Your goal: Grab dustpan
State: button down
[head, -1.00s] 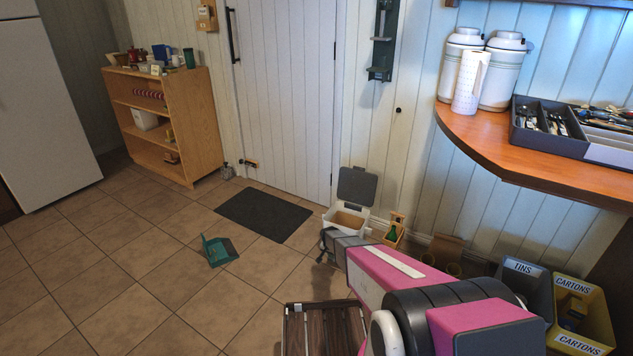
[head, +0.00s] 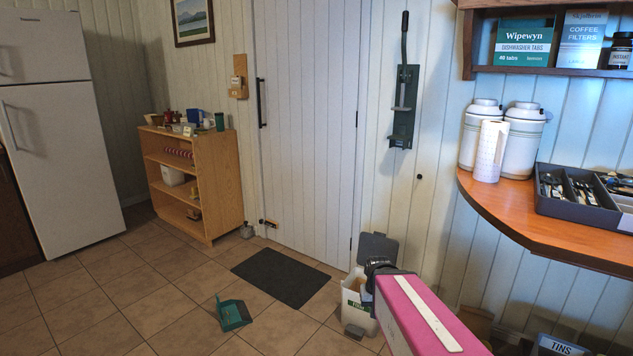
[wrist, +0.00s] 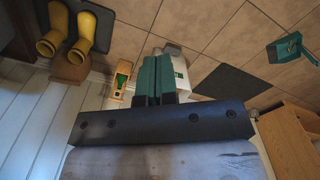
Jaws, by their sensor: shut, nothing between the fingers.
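The green dustpan (head: 232,314) lies on the tiled floor in the head view, left of centre near the bottom edge and in front of the dark mat. It also shows at the upper right of the wrist view (wrist: 286,50), well away from my fingers. My gripper (wrist: 154,66) shows in the wrist view with its two green fingers side by side, shut and empty. In the head view my pink arm reaches in from the lower right, and its end is near the white bin, to the right of the dustpan and apart from it.
A white bin (head: 357,306) with its grey lid up stands by the wall. A dark mat (head: 279,277) lies before the door. A wooden shelf (head: 225,190) and a fridge (head: 55,130) stand left. A wooden counter (head: 500,205) juts out right. Yellow boots (wrist: 83,45) show in the wrist view. Floor around the dustpan is clear.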

aim_at(239, 315)
jog(key=j+z, duration=0.1)
jog(key=j, duration=0.4)
jog(key=k+j+z, duration=0.15)
jog(key=j, duration=0.35)
jog(key=j+z, duration=0.1)
jog(key=j, duration=0.4)
jog(key=k+j+z, duration=0.1)
jog(key=j, duration=0.35)
